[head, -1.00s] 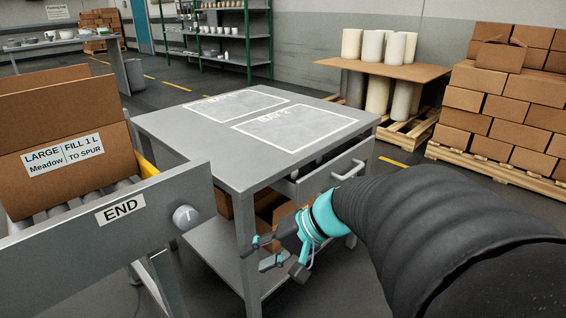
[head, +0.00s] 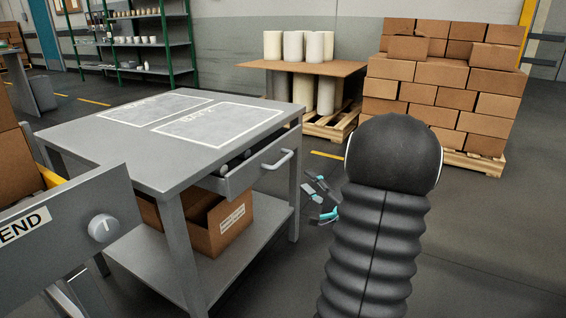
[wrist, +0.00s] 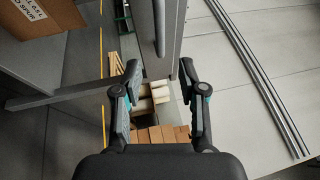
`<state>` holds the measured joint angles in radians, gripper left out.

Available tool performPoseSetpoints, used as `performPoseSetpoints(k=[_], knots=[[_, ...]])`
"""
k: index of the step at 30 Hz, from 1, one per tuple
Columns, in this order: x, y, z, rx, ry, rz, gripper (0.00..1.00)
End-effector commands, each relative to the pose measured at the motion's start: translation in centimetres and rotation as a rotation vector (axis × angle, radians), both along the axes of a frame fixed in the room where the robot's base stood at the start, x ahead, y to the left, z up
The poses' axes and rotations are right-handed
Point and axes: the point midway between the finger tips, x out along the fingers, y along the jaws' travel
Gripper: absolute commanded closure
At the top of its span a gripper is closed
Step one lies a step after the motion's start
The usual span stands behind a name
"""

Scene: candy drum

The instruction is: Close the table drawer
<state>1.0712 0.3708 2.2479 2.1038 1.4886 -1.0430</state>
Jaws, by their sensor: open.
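The grey table (head: 150,165) has a drawer (head: 245,175) under its top. The drawer is partly pulled out, with a gap behind its front and dark items inside. Its bar handle (head: 278,160) is on the front face. My gripper (head: 322,197) is to the right of the drawer and lower than the handle, apart from it in the head view. In the wrist view my gripper (wrist: 160,75) has its fingers spread with nothing between them. A grey piece that looks like the drawer front (wrist: 170,30) lies ahead of the fingers. My arm hides part of the floor.
A cardboard box (head: 215,222) sits on the table's lower shelf. A conveyor end (head: 60,235) stands at the left. A pallet of boxes (head: 445,90) and a stand with white rolls (head: 300,68) are behind. The floor right of the table is clear.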

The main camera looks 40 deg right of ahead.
Motion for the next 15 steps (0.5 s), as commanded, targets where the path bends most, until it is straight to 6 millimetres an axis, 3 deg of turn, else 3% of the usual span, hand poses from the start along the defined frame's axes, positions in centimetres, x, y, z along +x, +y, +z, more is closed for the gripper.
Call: performPoseSetpoints(k=[15], knots=[[9.3,0.2,1.8,0.000,0.001,0.006,0.59]])
